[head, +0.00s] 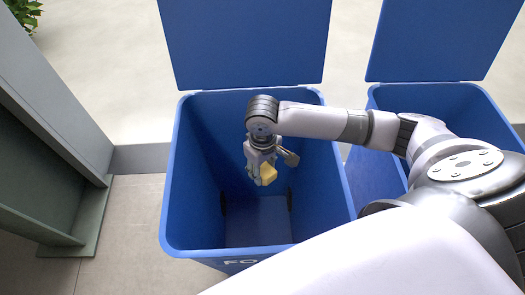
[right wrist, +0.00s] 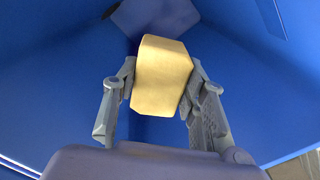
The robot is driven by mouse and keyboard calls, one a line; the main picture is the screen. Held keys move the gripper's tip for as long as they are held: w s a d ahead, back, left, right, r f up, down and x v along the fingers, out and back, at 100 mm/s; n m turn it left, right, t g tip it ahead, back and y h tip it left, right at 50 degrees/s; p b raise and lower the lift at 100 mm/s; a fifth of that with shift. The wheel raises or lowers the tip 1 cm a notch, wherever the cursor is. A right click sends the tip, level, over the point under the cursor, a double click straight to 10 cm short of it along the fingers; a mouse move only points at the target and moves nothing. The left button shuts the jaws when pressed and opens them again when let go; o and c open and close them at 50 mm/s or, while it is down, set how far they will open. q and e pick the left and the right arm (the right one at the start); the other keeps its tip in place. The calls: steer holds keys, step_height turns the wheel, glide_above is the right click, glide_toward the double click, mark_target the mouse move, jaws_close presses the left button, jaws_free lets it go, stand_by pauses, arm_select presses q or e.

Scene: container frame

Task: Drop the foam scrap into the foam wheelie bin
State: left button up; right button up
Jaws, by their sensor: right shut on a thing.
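The foam scrap (head: 268,172) is a small yellow block. My right gripper (head: 262,172) is shut on it and points down over the opening of a blue wheelie bin (head: 172,200). In the right wrist view the foam scrap (right wrist: 162,76) sits between the two fingers (right wrist: 160,95), with blue bin walls around it. The bin's lid (head: 245,45) is swung open at the back. White lettering on its front starts with "FO"; the rest is hidden behind my arm. The bin floor that shows is empty. My left gripper is not in view.
A second blue bin (head: 445,96) with its lid open stands at the right, partly hidden by my right arm. A grey-green frame or cabinet (head: 60,130) stands at the left. A low grey ledge (head: 140,158) runs behind the bins. Tiled floor is clear left of the bin.

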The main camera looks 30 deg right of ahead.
arm_select(q)
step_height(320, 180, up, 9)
steer(key=p, duration=0.7)
arm_select(e)
steer(key=w+d+r+n, duration=0.2)
steer(key=w+r, duration=0.4)
steer(key=r, duration=0.2)
arm_select(q)
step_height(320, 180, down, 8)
steer(key=b, duration=0.8)
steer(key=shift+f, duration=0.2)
arm_select(e)
step_height(320, 180, down, 6)
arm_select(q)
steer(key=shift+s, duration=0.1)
arm_select(e)
steer(key=shift+s, duration=0.1)
steer(key=o, duration=0.8)
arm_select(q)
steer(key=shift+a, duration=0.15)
arm_select(e)
steer(key=shift+r, duration=0.15)
step_height(320, 180, up, 12)
